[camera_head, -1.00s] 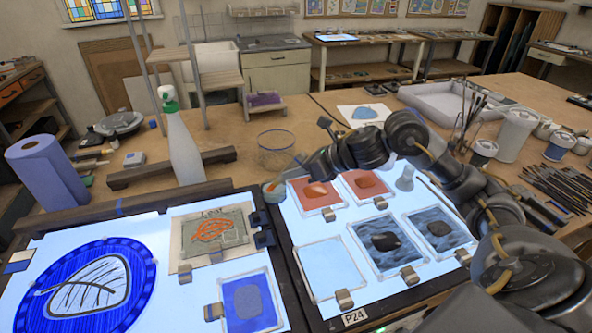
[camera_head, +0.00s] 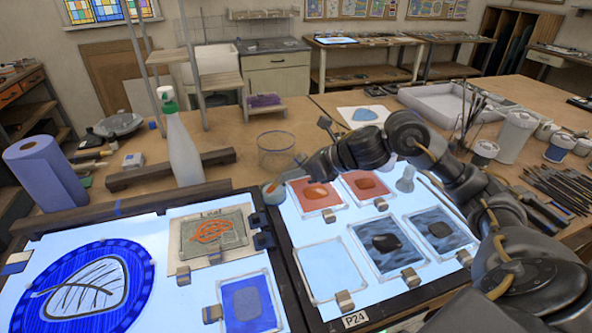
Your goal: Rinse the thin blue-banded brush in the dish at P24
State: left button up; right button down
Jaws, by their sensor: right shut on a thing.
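My right gripper (camera_head: 302,162) reaches in from the right across the far edge of the light panel. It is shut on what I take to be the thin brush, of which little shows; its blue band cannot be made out. A P24 label (camera_head: 355,320) is on the panel's near edge. My left gripper is out of view.
A clear glass (camera_head: 276,152) stands behind the dish, close to the gripper. A spray bottle (camera_head: 180,148) stands to the left. Painted glass tiles (camera_head: 390,247) lie clipped on the panel under my right arm. A brush jar (camera_head: 466,135) and white pots stand at right.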

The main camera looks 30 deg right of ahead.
jog(key=shift+w+d+b, duration=0.35)
jog(key=shift+w+d, duration=0.15)
jog(key=shift+s+a, duration=0.5)
jog(key=shift+w+d+b, duration=0.3)
jog(key=shift+w+d, duration=0.2)
